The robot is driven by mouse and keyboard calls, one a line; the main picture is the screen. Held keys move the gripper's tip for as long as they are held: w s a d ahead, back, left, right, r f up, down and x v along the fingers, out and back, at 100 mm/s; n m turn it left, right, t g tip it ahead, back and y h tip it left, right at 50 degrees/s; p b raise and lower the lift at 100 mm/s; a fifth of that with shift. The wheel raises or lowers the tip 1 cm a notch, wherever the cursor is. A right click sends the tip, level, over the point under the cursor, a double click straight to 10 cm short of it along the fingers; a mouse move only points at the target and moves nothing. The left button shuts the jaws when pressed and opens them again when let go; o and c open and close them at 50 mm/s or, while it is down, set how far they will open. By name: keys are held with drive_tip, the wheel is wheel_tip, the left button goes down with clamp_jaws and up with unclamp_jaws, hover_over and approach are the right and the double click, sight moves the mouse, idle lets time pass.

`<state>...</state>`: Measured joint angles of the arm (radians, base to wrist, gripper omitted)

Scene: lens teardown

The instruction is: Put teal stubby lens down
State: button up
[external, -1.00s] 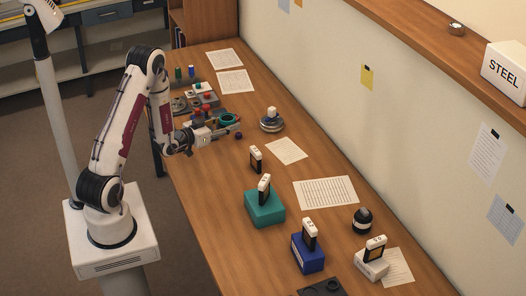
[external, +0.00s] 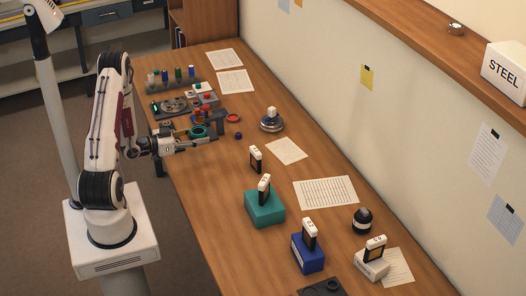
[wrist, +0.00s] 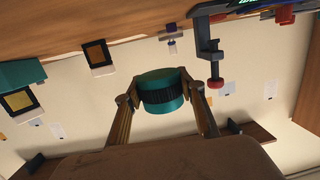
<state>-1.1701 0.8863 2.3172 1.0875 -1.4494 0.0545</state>
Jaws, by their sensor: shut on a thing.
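The teal stubby lens (wrist: 163,92) is a short teal cylinder with a black ribbed band. In the wrist view it sits between the two fingers of my gripper (wrist: 162,104), which are shut on it from both sides. In the external view my gripper (external: 200,143) is at the left edge of the table, near its far end. The lens (external: 198,131) shows there as a small teal ring at the fingers. I cannot tell its exact height above the table.
A dark clamp (wrist: 208,50) with a red knob is close to the lens. Several small coloured parts and a dark tray (external: 172,106) stand beyond my gripper. A teal box (external: 264,209) and a blue box (external: 307,254) stand nearer. The left middle of the table is clear.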

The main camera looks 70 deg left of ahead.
sight(209, 206)
drive_tip(key=s+d+m+h, duration=0.1)
drive_tip(key=s, duration=0.1)
drive_tip(key=s+d+f+m+h, duration=0.1)
drive_tip(key=s+d+h, duration=0.1)
drive_tip(key=s+d+m+h, duration=0.1)
drive_tip(key=s+d, duration=0.1)
drive_tip(key=s, duration=0.1)
drive_tip(key=shift+d+f+h, duration=0.15)
drive_tip(key=shift+h, duration=0.25)
drive_tip(key=s+d+r+m+g+h, duration=0.1)
drive_tip(key=s+d+m+g+h, duration=0.3)
drive_tip(key=d, duration=0.7)
drive_tip(key=s+m+h, duration=0.2)
drive_tip(key=s+h, duration=0.1)
drive_tip(key=s, duration=0.1)
drive_tip(key=shift+d+r+m+g+h, duration=0.25)
drive_tip(key=shift+d+m+g+h, duration=0.1)
drive_tip(key=shift+m+g+h, duration=0.05)
drive_tip(key=w+d+f, duration=0.3)
drive_tip(key=w+d, duration=0.2)
drive_tip(key=w+d+f, duration=0.2)
drive_tip(key=shift+w+d+f, duration=0.3)
drive_tip(key=shift+d+f, duration=0.05)
drive_tip(key=shift+w+d+f, duration=0.5)
drive_tip(key=shift+w+d, duration=0.15)
drive_tip(key=shift+d, duration=0.05)
drive_tip(key=shift+w+d+f, duration=0.4)
drive_tip(key=shift+w+f, duration=0.05)
